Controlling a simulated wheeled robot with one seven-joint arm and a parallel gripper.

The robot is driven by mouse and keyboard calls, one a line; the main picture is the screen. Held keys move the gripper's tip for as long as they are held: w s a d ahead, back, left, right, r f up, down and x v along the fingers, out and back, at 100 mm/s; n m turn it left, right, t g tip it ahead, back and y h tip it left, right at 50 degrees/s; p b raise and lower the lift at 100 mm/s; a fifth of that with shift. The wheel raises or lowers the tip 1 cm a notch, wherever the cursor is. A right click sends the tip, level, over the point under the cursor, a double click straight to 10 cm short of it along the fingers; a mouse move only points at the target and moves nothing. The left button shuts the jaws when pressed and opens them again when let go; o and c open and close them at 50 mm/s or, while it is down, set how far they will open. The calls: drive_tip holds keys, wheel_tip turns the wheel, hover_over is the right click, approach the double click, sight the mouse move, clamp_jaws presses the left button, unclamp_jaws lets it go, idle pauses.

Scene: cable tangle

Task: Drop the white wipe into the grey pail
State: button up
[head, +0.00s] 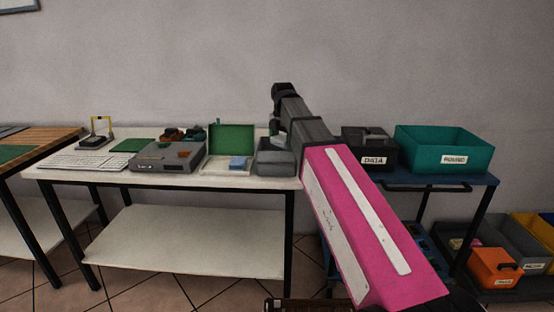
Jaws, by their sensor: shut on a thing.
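A small grey open container (276,164), which looks like the grey pail, stands at the right end of the white table. My gripper (275,130) is above it, at the end of my pink and dark grey arm. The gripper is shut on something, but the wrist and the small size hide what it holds. I cannot make out the white wipe anywhere in the head view. The inside of the grey container is mostly hidden.
A green-lidded box (232,142) with a blue block (239,162) stands left of the container. Further left are a grey device (167,157) and a keyboard (84,160). A black bin (368,150) and a teal bin (444,150) stand on the cart at right.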

drive_tip(key=o, duration=0.8)
drive_tip(key=shift+c, duration=0.2)
drive_tip(key=shift+r, duration=0.1)
wheel_tip(320, 180, up, 11)
drive_tip(key=shift+f, duration=0.2)
